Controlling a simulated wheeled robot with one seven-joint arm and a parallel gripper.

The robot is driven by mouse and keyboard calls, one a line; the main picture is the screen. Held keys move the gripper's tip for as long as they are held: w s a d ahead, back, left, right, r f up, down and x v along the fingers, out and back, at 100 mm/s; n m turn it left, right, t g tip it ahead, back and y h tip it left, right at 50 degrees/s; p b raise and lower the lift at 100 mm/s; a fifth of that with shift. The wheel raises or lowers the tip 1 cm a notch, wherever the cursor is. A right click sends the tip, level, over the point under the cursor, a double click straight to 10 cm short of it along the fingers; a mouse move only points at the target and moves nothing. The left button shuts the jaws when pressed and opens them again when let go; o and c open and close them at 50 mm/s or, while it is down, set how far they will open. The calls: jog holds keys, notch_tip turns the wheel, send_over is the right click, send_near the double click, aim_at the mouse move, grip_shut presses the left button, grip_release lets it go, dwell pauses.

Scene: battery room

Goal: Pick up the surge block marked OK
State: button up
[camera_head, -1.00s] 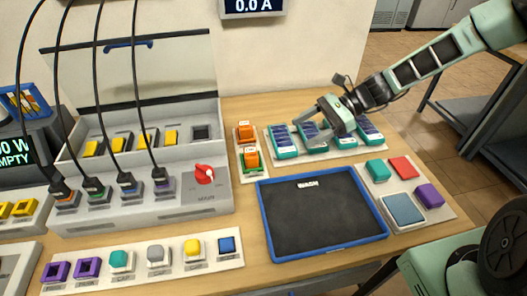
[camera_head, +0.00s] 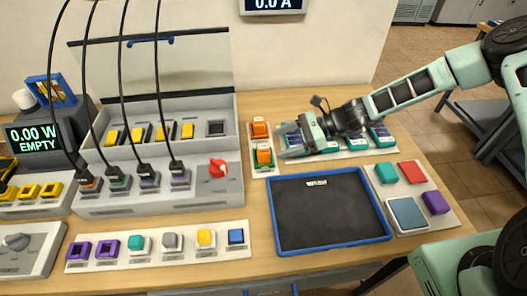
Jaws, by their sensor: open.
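Two orange blocks stand on a narrow pale tray (camera_head: 256,172), a rear one (camera_head: 260,130) and a front one (camera_head: 264,157). Each has a small pale label on top, too small to read, so I cannot tell which is marked OK. Green shows around the base of the front block. My gripper (camera_head: 284,146) is open and points left, just right of the orange blocks. Its fingers hang over the left end of the row of teal-and-blue blocks and hold nothing. I cannot tell its exact height.
Several teal-and-blue blocks (camera_head: 380,136) sit in a row under my gripper and wrist. A blue-rimmed dark mat (camera_head: 330,212) lies in front. A grey bench unit with cables and a red knob (camera_head: 217,168) stands left. A board of coloured pieces (camera_head: 412,185) lies right.

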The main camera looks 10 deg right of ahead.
aim_at(263, 149)
jog(key=p+x, duration=0.2)
jog(key=x, duration=0.2)
jog(key=shift+a, duration=0.3)
jog(key=shift+a+f, duration=0.15)
jog(key=shift+a, duration=0.05)
jog(key=c, duration=1.1)
